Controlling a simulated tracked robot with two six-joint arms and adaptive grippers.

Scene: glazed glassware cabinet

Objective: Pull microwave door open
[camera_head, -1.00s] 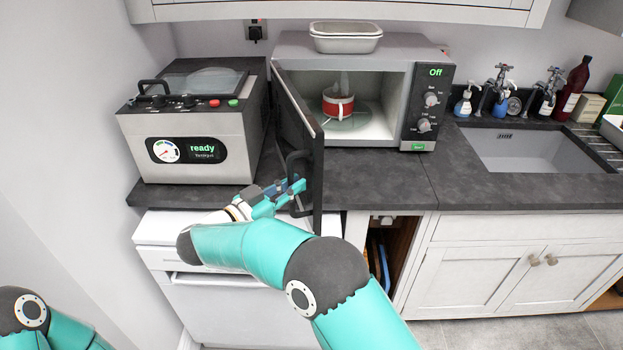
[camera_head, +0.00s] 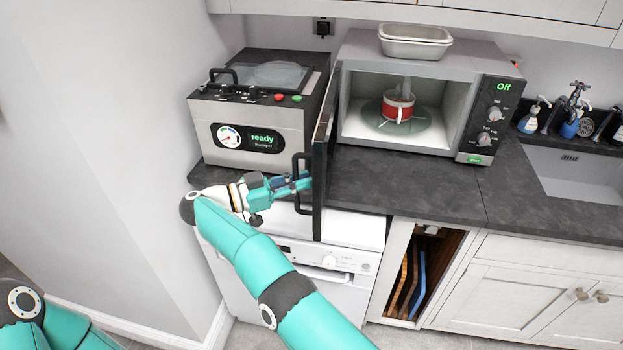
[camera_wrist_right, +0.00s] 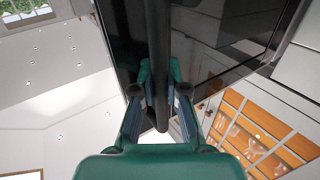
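The microwave (camera_head: 425,55) stands on the counter with its door (camera_head: 322,170) swung wide, seen nearly edge-on in the head view. The dark vertical door handle (camera_head: 299,190) is on the door's left side. My right gripper (camera_head: 302,183) is at this handle. In the wrist view the dark handle bar (camera_wrist_right: 160,60) runs between the two fingers (camera_wrist_right: 160,100), which appear shut on it. Inside the open microwave a red and white cup (camera_head: 398,104) sits on the glass turntable (camera_head: 418,122). My left gripper is out of view; only part of that arm shows at lower left.
A steel machine (camera_head: 250,115) reading "ready" stands left of the door. A pale container (camera_head: 415,42) rests on top of the microwave. A white appliance (camera_head: 345,262) is under the counter. The counter (camera_head: 420,190) in front of the microwave is clear. A sink (camera_head: 575,180) is at right.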

